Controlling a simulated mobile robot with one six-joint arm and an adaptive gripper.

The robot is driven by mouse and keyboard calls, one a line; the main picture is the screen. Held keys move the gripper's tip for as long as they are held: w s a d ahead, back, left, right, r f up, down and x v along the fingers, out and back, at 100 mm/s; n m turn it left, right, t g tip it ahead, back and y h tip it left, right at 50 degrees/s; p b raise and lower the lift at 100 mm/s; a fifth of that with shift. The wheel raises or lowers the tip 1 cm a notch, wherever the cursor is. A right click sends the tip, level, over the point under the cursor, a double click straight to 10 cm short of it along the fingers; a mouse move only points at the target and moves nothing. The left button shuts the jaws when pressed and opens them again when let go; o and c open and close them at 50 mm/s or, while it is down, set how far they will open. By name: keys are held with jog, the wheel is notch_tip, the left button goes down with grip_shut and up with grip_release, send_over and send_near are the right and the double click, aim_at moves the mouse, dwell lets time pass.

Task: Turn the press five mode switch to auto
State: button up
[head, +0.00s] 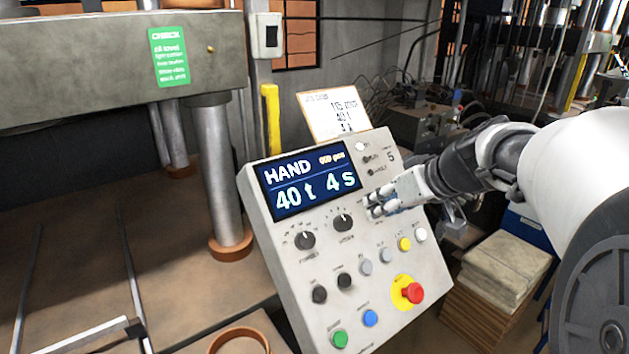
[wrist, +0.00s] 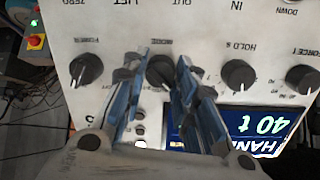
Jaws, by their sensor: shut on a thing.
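The control panel of the press (head: 290,265) carries the number 5 by its upper right corner. Its display (head: 309,180) reads HAND, 40 t, 4 s. My gripper (head: 375,202) reaches in from the right, at the row of knobs under the display. In the wrist view, the black mode switch (wrist: 160,72) lies between the two blue fingers of my gripper (wrist: 166,60), under the upside-down word MODE. The fingers are shut on it, one on each side. In the head view the switch is hidden by the gripper. Its pointer direction is hard to tell.
The hold knob (wrist: 239,75) and power knob (wrist: 86,69) flank the mode switch closely. Below the row are coloured buttons and a red emergency stop (head: 413,293). A sign card (head: 334,112) stands behind the panel. Stacked slabs (head: 503,268) stand at right.

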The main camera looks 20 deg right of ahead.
jog(key=m+p, duration=0.1)
jog(key=m, duration=0.3)
jog(key=shift+d+r, duration=0.1)
jog(key=shift+m+y+p, duration=0.4)
jog(key=shift+m+p, duration=0.3)
jog(key=shift+m, duration=1.4)
jog(key=o, duration=1)
jog(key=shift+o, duration=0.2)
jog(key=v, duration=1.2)
